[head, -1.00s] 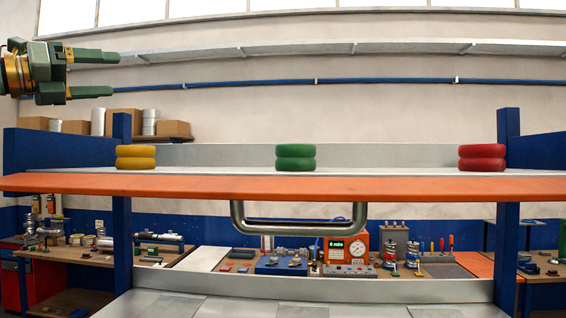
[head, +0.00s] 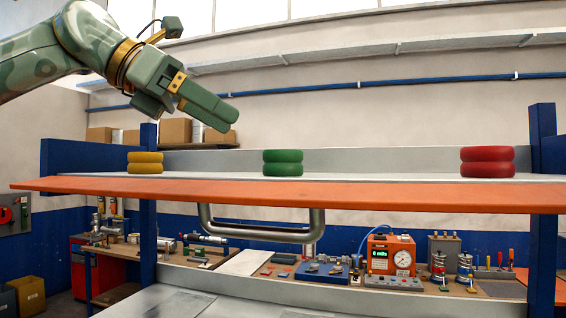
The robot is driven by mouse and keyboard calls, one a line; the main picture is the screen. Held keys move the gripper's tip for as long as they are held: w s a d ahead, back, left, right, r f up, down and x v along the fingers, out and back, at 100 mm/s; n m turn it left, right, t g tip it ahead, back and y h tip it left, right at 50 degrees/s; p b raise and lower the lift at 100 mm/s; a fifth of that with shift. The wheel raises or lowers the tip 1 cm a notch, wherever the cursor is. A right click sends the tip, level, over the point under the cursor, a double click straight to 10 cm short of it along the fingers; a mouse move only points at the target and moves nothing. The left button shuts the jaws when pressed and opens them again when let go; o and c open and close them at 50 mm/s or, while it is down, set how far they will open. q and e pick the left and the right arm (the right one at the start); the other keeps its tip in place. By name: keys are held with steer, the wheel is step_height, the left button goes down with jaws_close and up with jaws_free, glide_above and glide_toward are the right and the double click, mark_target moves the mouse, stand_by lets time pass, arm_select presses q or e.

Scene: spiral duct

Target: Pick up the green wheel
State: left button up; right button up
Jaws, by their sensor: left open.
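The green wheel (head: 283,163) sits on the shelf (head: 330,191) with the orange front edge, near the middle of the view. It looks like two stacked rounded rings. A yellow wheel (head: 145,163) of the same shape sits to its left and a red wheel (head: 487,162) to its right. My left gripper (head: 229,116) is open and empty, above and to the left of the green wheel in the picture. Its fingers point right and downward, clear of the wheel, and largely overlap in this view. My right gripper does not show.
Blue posts (head: 543,150) and side panels stand at both shelf ends. A curved metal handle (head: 262,232) hangs below the orange edge. Cardboard boxes (head: 174,130) stand behind. A workbench with an orange gauge box (head: 391,257) is below. The shelf between the wheels is clear.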

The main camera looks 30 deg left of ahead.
mark_target(283, 163)
arm_select(q)
steer(key=x, duration=0.4)
steer(key=shift+d+r, duration=0.1)
steer(key=shift+r, duration=0.15)
steer(key=shift+w+d+f, duration=0.1)
steer(key=shift+w+f, duration=0.1)
steer(key=shift+w+d+f+p, duration=0.2)
steer(key=shift+f+p, duration=0.15)
steer(key=shift+p, duration=0.15)
steer(key=p+x, duration=0.1)
steer(key=x, duration=0.3)
steer(key=shift+s+d+r, duration=0.1)
steer(key=shift+d, duration=0.15)
steer(key=shift+c, duration=0.4)
steer(key=shift+a, duration=0.25)
steer(key=c, duration=1)
steer(key=shift+d, duration=0.1)
steer(key=shift+c, duration=0.3)
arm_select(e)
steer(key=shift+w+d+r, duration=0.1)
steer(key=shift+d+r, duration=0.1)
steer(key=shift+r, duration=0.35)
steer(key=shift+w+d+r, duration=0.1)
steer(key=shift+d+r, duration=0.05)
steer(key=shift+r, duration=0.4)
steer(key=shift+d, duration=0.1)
